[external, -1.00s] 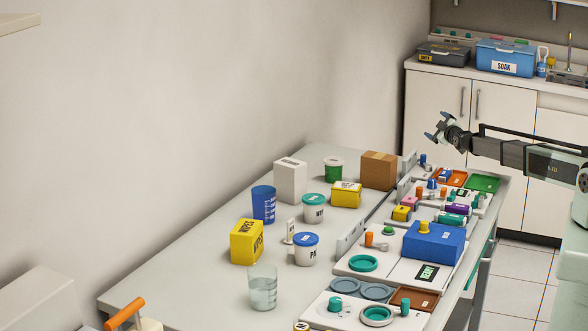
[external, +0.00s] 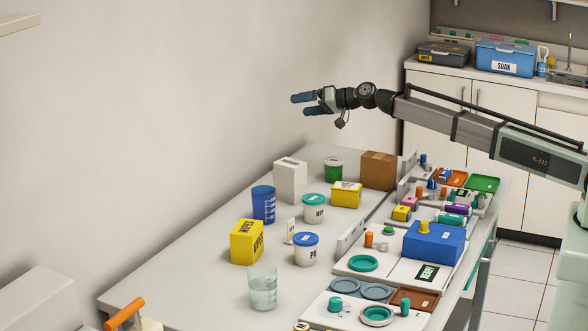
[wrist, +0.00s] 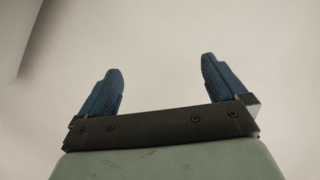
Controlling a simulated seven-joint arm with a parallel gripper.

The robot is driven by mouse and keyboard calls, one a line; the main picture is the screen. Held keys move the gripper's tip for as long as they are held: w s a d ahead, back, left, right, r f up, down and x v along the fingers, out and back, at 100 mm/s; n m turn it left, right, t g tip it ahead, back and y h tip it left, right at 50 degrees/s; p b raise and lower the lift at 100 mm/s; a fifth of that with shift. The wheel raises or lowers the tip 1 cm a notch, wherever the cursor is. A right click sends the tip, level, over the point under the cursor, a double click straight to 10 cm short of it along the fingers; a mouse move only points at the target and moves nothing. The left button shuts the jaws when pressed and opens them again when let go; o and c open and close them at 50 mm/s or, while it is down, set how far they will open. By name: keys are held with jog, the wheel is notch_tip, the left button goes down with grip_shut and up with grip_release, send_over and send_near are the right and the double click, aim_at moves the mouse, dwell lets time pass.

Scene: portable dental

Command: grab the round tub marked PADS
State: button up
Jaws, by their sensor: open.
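A round white tub with a blue lid (external: 306,249) stands upright on the bench in the external view. Only the letters "PA" show on its front, which fits PADS. My gripper (external: 303,104) is open and empty, high above the far part of the bench and well apart from the tub. Its blue fingers point left in the external view. In the wrist view the two fingers (wrist: 160,65) are spread with only pale wall between them; the tub is not in that view.
Near the tub stand a yellow WIPES box (external: 247,241), a clear beaker (external: 262,288), a small white bottle (external: 291,232) and a teal-lidded tub (external: 314,209). Trays, including one with a blue box (external: 433,244), fill the right side. The bench's front left (external: 190,285) is clear.

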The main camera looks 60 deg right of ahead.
aim_at(306, 236)
jog(key=s+a+m+g+y, duration=0.1)
jog(key=s+a+g+y, duration=0.15)
jog(key=a, duration=0.85)
jog(key=s+a+m+g+y, duration=0.1)
jog(key=s+a+g+y, duration=0.2)
jog(key=a, duration=0.8)
jog(key=s+a+m+g+y, duration=0.1)
jog(key=s+a+g+y, duration=0.2)
jog(key=a, duration=0.8)
jog(key=s+a+f+m+g+y, duration=0.1)
jog(key=s+a+f+m+g, duration=0.2)
jog(key=s+f+g, duration=0.3)
jog(key=s+a+f+m+g+y, duration=0.2)
jog(key=s+a+f+m+g, duration=0.15)
jog(key=s+f, duration=0.3)
jog(key=x, duration=0.8)
jog(key=shift+s+a+r, duration=0.15)
jog(key=shift+s+r, duration=0.15)
jog(key=shift+s, duration=0.05)
jog(key=shift+x, duration=2.6)
jog(key=shift+r, duration=0.15)
jog(key=shift+c, duration=0.4)
jog(key=c, duration=1)
